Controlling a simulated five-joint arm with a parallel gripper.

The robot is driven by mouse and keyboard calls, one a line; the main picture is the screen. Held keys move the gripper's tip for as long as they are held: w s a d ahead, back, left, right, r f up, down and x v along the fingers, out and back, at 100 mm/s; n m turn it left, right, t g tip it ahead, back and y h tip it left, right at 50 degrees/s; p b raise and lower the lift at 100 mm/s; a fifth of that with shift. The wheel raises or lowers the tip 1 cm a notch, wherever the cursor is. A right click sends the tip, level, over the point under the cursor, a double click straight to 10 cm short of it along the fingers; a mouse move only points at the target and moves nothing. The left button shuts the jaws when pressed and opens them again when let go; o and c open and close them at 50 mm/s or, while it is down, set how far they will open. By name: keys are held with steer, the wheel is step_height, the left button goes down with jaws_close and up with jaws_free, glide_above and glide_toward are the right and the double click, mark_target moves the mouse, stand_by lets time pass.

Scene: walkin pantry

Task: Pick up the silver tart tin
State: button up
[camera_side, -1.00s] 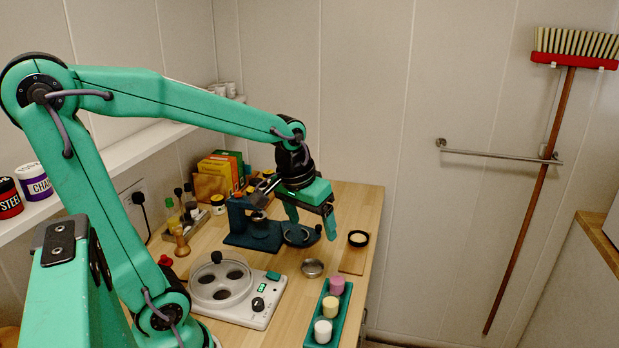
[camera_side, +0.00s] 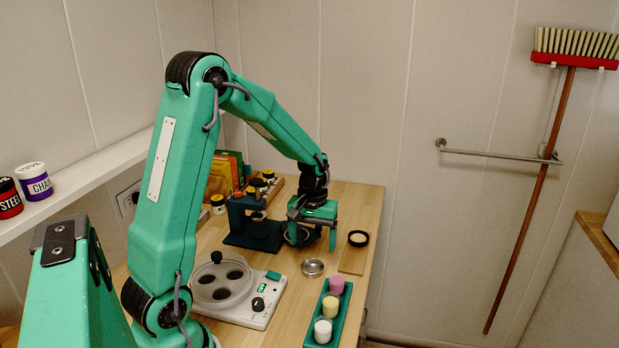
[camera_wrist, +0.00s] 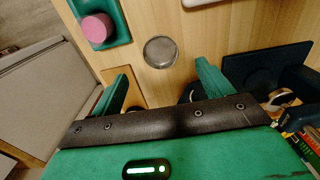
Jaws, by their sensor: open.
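No finger visibly touches the tin.
A green tray (camera_side: 316,340) holds pink, yellow and white cylinders in front. A white appliance (camera_side: 248,312) with a clear lid stands left. A dark teal stand (camera_side: 243,240) is close behind. A black ring (camera_side: 358,239) lies on a board (camera_side: 351,264) at right.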

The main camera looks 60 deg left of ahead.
mark_target(313, 270)
steer(key=shift+f, duration=0.1)
steer(key=shift+f, duration=1.2)
steer(key=shift+f, duration=0.1)
steer(key=shift+a+f, duration=0.1)
steer(key=shift+f, duration=2.4)
steer(key=shift+w, duration=0.1)
steer(key=shift+c, duration=0.5)
steer(key=c, duration=1)
